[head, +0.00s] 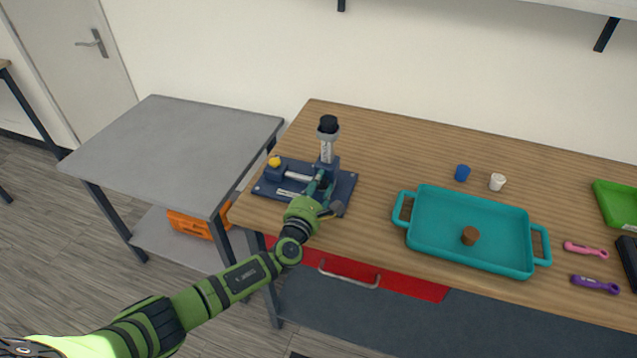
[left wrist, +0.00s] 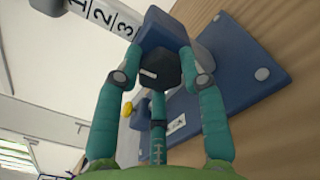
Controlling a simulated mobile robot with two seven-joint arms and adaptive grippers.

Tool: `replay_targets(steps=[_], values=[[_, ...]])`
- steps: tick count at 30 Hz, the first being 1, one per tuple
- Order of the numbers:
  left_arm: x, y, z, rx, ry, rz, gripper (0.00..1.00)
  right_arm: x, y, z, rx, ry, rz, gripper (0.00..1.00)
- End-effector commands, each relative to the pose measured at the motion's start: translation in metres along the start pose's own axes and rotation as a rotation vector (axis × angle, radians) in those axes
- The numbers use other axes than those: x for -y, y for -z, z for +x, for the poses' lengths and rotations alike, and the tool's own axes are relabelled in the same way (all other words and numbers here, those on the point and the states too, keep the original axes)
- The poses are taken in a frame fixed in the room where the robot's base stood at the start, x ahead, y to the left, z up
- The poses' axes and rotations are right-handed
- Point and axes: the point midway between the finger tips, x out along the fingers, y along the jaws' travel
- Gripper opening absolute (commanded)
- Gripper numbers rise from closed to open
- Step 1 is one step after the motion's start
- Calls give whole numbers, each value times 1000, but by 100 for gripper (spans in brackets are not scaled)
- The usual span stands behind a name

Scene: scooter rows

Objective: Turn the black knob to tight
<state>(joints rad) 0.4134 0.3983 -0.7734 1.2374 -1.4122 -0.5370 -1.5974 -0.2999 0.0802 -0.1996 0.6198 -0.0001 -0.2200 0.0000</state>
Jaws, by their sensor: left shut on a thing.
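A dark blue fixture base (head: 345,200) stands on the wooden table, with an upright post (head: 326,150) topped by a black cap. In the left wrist view the black knob (left wrist: 160,70) sits on the front of a blue block, with a short white mark on its face. My left gripper (left wrist: 160,82) has its teal fingers closed around the knob. In the head view the left gripper (head: 322,185) reaches the fixture from the front and hides the knob. A numbered white scale (left wrist: 103,14) shows 1, 2, 3. My right gripper is out of view.
A yellow knob (head: 274,161) is on the fixture's left part. To the right are a teal tray (head: 420,243) holding a brown piece (head: 469,236), a blue cup (head: 462,173), a white cup (head: 497,182), and pink (head: 585,249) and purple (head: 595,284) tools. A grey table (head: 175,145) stands left.

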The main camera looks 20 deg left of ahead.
Motion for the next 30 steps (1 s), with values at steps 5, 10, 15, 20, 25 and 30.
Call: replay_targets(steps=[5,10,15,20,25,30], values=[[-2,-4,2,5,-5,61,8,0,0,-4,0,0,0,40],[-2,-4,2,6,-5,89,8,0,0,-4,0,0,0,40],[-2,-3,2,6,-5,96,8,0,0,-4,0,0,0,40],[-2,-3,2,6,-5,96,8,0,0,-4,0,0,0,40],[-2,-3,1,6,-4,96,64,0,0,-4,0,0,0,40],[-1,-2,1,3,-2,94,64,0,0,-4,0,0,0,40]])
